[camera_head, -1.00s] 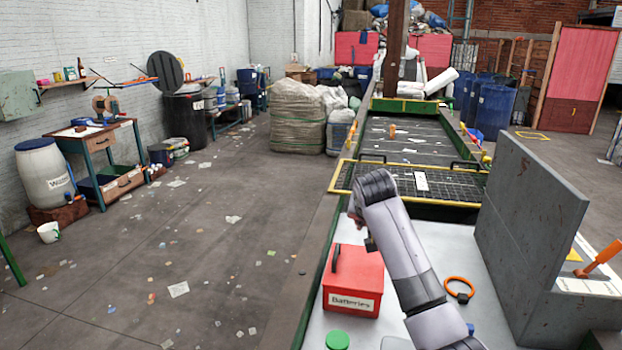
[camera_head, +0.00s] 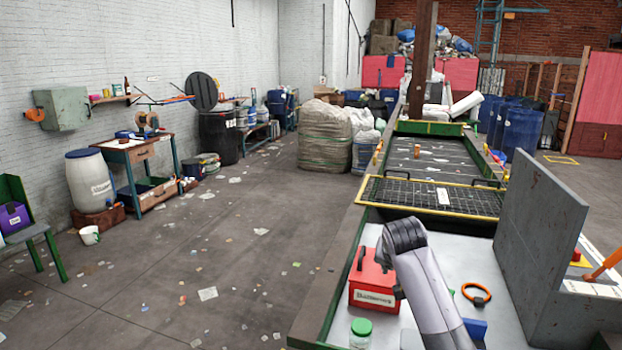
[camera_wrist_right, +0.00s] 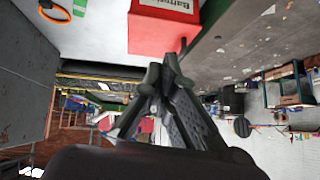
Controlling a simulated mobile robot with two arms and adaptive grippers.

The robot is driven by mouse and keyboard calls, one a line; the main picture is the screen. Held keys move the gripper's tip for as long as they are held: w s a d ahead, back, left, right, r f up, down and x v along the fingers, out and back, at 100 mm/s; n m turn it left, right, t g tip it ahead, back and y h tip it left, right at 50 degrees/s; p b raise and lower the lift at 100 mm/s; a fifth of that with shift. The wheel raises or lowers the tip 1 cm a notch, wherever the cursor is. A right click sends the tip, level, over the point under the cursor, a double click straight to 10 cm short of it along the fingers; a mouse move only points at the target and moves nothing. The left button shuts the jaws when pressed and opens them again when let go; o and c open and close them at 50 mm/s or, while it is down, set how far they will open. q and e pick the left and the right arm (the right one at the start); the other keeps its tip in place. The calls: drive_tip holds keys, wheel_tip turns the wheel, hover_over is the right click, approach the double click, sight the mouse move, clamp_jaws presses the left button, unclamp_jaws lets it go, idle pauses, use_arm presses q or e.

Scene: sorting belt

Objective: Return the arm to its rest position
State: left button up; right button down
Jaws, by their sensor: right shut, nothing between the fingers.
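My right arm (camera_head: 428,285) reaches up from the bottom of the head view, over the metal worktop (camera_head: 400,236). Its gripper is largely hidden there behind the wrist, just right of the red batteries box (camera_head: 372,297). In the right wrist view the right gripper (camera_wrist_right: 161,75) has its dark fingers closed together at the tips, with nothing between them. The red box (camera_wrist_right: 160,32) shows beyond the fingertips at the top of that view, apart from them as far as I can tell. My left gripper is in neither view.
A green-lidded jar (camera_head: 361,333), an orange ring (camera_head: 476,294) and a blue item (camera_head: 474,328) are on the worktop around the arm. A tall grey panel (camera_head: 545,255) stands to the right. The belt (camera_head: 425,160) runs beyond a yellow-edged grate (camera_head: 415,193). Open floor lies left.

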drive_tip(key=s+f+n+g+y, duration=0.1)
drive_tip(key=s+f+n+g, duration=0.15)
drive_tip(key=s+f, duration=1.7)
drive_tip(key=s+d+f+n+g, duration=0.1)
drive_tip(key=s+n, duration=0.1)
drive_tip(key=s, duration=1.2)
drive_tip(key=s+d+f+n+g, duration=0.1)
drive_tip(key=s+f, duration=0.1)
drive_tip(key=s, duration=1.3)
wheel_tip(320, 180, down, 30)
drive_tip(key=s+g+b, duration=0.2)
drive_tip(key=b, duration=0.1)
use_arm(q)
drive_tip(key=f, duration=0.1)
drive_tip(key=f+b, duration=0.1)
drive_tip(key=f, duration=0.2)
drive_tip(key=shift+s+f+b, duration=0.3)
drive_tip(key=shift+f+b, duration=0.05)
use_arm(e)
drive_tip(key=s+d+f, duration=0.2)
drive_tip(key=s+f, duration=1.4)
drive_tip(key=shift+d+f+g, duration=0.2)
drive_tip(key=shift+d+g, duration=0.1)
drive_tip(key=shift+g, duration=0.05)
drive_tip(key=shift+n, duration=0.25)
